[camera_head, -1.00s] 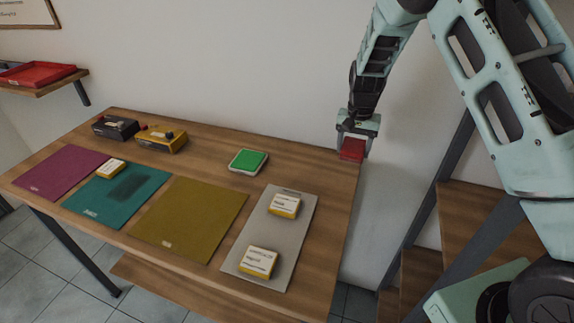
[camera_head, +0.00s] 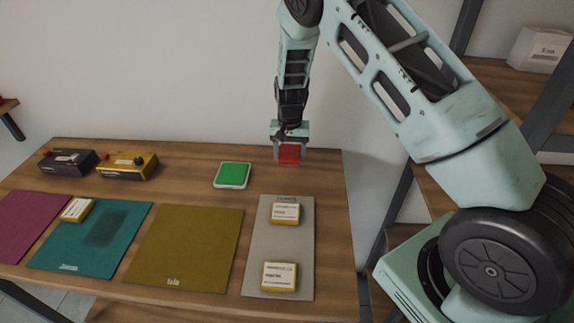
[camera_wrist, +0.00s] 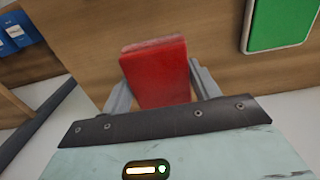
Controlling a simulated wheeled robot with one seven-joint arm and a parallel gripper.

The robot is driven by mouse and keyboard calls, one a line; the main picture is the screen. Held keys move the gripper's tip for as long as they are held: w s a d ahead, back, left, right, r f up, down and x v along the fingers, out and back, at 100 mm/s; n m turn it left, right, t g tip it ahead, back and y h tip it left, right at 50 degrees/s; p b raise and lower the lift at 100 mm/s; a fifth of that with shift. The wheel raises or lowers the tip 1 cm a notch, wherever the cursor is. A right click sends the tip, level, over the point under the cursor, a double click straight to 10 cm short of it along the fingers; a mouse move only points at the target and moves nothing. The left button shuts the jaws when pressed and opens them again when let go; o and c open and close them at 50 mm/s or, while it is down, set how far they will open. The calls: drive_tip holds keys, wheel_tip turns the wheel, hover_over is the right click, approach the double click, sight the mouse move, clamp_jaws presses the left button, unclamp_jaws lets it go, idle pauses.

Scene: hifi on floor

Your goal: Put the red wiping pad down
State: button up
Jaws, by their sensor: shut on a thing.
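My gripper (camera_head: 289,150) is shut on the red wiping pad (camera_head: 289,154), near the back right of the wooden table. In the wrist view the red pad (camera_wrist: 158,75) stands between the two grey fingers. The pad hangs below the fingers over bare wood. I cannot tell for certain whether it touches the table top (camera_head: 325,180). A green pad on a white tray (camera_head: 232,175) lies to the left of my gripper, apart from it.
A grey mat (camera_head: 262,235) with two yellow-and-white boxes lies in front. A yellow-brown mat (camera_head: 190,240), a teal mat (camera_head: 65,245) with a dark smudge, and a magenta mat (camera_head: 25,220) lie to the left. Black (camera_head: 68,162) and yellow (camera_head: 128,167) devices stand at the back left.

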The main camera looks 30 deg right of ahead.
sight(290, 174)
wheel_tip(290, 174, down, 5)
drive_tip(key=shift+r+p, duration=0.1)
drive_tip(key=shift+p, duration=0.9)
drive_tip(key=shift+f, duration=0.45)
drive_tip(key=shift+f, duration=0.1)
